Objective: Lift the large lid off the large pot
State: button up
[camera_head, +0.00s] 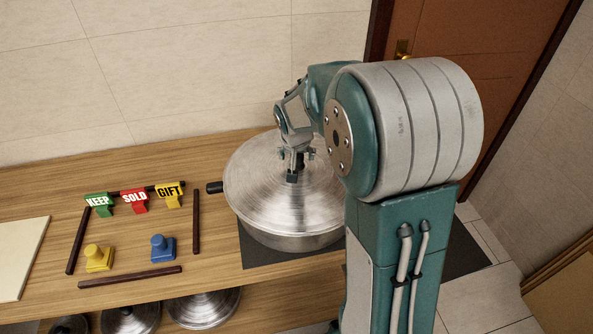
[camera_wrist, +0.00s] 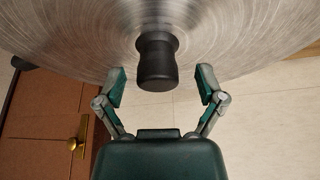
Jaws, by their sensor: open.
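The large pot (camera_head: 290,238) stands on a dark mat on the wooden counter, with the large shiny metal lid (camera_head: 255,185) on it. The lid also fills the top of the wrist view (camera_wrist: 75,35). Its black knob (camera_wrist: 157,62) hangs into the wrist view between the two fingers, with a gap on each side. My gripper (camera_wrist: 160,85) is open and points down over the lid's middle in the head view (camera_head: 296,172). My arm hides the right part of the pot and lid. A dark pot handle (camera_head: 215,188) sticks out on the left.
Green KEEP (camera_head: 98,200), red SOLD (camera_head: 134,198) and yellow GIFT (camera_head: 169,192) tags stand left of the pot, within dark strips. A yellow stamp (camera_head: 98,258) and blue stamp (camera_head: 162,248) stand before them. More lids (camera_head: 205,308) are on a lower shelf. A wall rises behind.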

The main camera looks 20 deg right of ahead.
grip_shut()
jog(key=shift+r, duration=0.1)
jog(key=shift+d+r, duration=0.1)
jog(key=shift+r, duration=0.2)
jog(key=r, duration=0.3)
jog(key=shift+s+r, duration=0.1)
jog(key=shift+s, duration=0.15)
jog(key=s+a+r, duration=0.3)
jog(key=s+r, duration=0.6)
jog(key=s, duration=0.4)
jog(key=shift+a, duration=0.35)
jog(key=shift+s+r, duration=0.1)
